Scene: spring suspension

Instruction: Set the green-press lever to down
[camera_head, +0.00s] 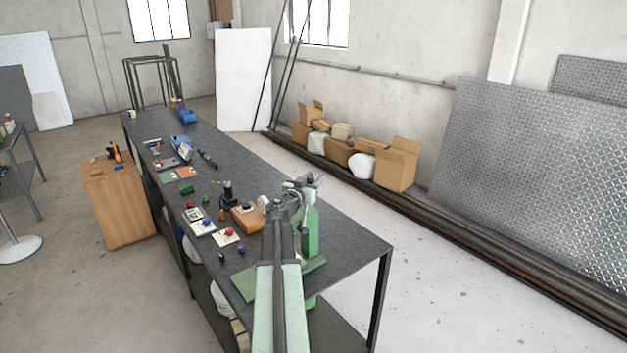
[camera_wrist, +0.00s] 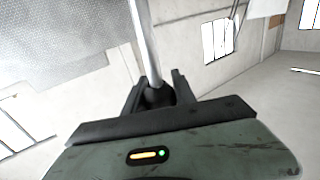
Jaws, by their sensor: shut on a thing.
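The green press (camera_head: 311,235) stands upright on the dark workbench, partly hidden behind my arm. In the wrist view its lever (camera_wrist: 145,40) is a pale metal rod with a black knob at its near end. My gripper (camera_wrist: 157,92) is shut on that knob, with one dark jaw on each side. In the head view my gripper (camera_head: 308,184) is at the top of the press, small and overlapped with it. The lever cannot be made out clearly there, so its angle is hard to tell.
The workbench (camera_head: 340,235) carries white panels with a red button (camera_head: 229,232) and a blue button (camera_head: 206,222), left of the press. A brown block (camera_head: 248,218) is close by. A wooden cabinet (camera_head: 122,205) stands left; cardboard boxes (camera_head: 397,165) line the wall. Floor right of the bench is clear.

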